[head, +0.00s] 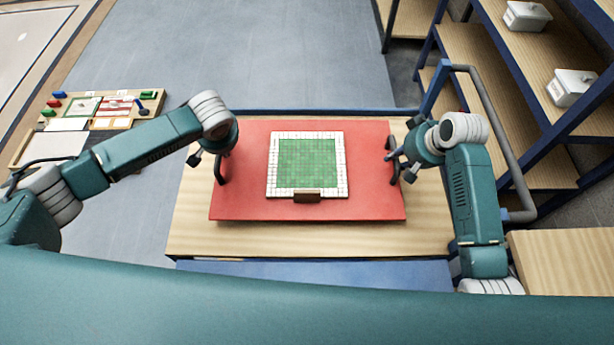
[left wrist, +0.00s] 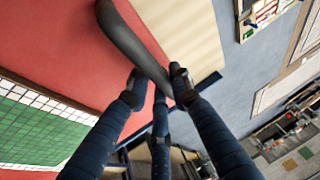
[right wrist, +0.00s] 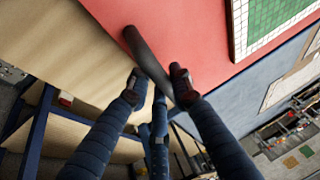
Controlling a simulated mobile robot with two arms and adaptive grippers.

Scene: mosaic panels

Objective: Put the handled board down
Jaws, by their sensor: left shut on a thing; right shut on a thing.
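The handled board (head: 240,195) is a flat red panel with a dark curved handle on its left and right sides. It lies level over a light wooden cart top (head: 195,240); a thin shadow shows under its front edge, and I cannot tell whether it touches. A green mosaic panel (head: 306,160) with a white tiled border lies on the board, with a brown block (head: 307,196) at its front edge. My left gripper (head: 217,160) is shut on the left handle (left wrist: 128,38). My right gripper (head: 394,158) is shut on the right handle (right wrist: 146,52).
A blue rail (head: 290,111) runs along the cart's back. Blue-framed shelves (head: 460,60) with white lidded boxes (head: 526,15) stand at right. A low tray of coloured pieces (head: 60,145) is at left.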

